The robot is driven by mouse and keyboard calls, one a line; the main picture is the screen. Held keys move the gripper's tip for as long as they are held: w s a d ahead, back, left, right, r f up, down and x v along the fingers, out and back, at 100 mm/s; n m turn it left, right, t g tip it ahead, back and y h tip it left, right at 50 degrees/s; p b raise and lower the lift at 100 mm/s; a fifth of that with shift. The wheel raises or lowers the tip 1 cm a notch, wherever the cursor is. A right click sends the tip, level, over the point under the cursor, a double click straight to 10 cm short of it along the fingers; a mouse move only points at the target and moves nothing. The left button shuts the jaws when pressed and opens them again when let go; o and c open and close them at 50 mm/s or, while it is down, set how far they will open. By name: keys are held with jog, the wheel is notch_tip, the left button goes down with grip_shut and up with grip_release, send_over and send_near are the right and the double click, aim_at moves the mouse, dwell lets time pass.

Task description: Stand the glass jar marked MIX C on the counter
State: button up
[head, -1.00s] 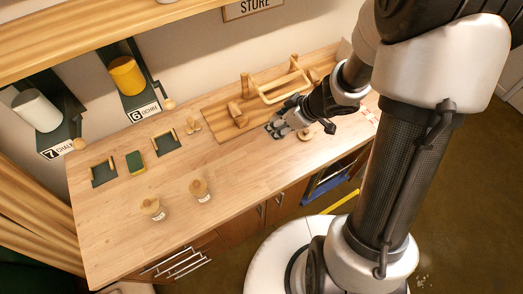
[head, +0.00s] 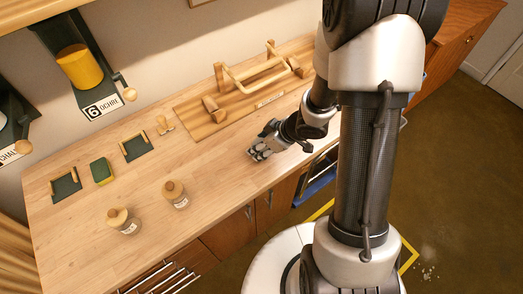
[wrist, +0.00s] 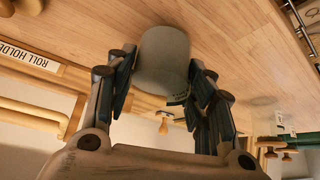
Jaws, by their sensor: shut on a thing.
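My gripper (wrist: 160,85) is shut on a plain grey cylindrical jar (wrist: 163,58), with one finger on each side of it. A dark marking shows at the jar's lower edge in the wrist view, too small to read, so I cannot tell if it says MIX C. In the head view my gripper (head: 260,152) is over the wooden counter (head: 225,180), close to its front edge, and hides the jar. I cannot tell whether the jar touches the counter.
Two stoppered glass jars (head: 122,222) (head: 176,194) stand at the front left, labels unreadable. Behind them are a green-yellow sponge (head: 102,171) and dark trays (head: 65,186) (head: 136,146). The roll holder board (head: 205,118) lies behind my gripper. Counter between jars and gripper is clear.

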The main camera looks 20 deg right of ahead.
jog(key=shift+w+f, duration=0.1)
jog(key=shift+f, duration=0.8)
jog(key=shift+r, duration=0.1)
jog(key=o, duration=1.3)
